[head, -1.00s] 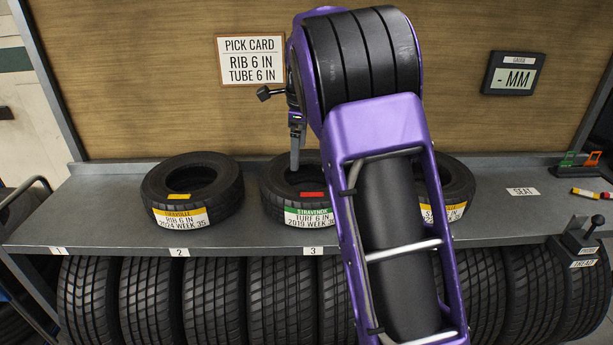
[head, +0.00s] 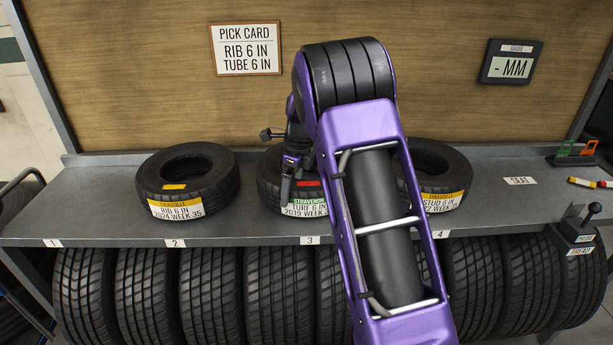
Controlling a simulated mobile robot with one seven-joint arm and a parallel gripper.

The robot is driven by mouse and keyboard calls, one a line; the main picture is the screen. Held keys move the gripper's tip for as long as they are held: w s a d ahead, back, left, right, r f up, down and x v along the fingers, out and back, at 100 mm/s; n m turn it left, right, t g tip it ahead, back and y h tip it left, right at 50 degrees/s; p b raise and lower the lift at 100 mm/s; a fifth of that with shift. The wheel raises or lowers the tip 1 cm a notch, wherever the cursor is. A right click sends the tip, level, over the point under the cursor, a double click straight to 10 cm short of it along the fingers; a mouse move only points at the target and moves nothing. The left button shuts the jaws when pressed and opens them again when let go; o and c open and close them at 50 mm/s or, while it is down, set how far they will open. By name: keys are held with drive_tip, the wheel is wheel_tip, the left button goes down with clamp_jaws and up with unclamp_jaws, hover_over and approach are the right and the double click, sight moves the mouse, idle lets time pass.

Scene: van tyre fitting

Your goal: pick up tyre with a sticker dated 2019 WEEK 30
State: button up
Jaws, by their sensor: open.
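The left tyre (head: 215,180) reads RIB 6 IN, 2024 WEEK 35. The right tyre (head: 450,172), partly behind my arm, reads STUD 6 IN. A pick card (head: 245,48) and gauge (head: 508,63) are on the back wall.

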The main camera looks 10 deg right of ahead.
sight(291, 202)
wheel_tip(291, 202, down, 5)
drive_tip(key=shift+a+f, duration=0.1)
drive_tip(key=shift+a, duration=0.05)
clamp_jaws()
drive_tip(key=shift+w+r, duration=0.15)
drive_tip(key=shift+r, duration=0.1)
idle(0.5)
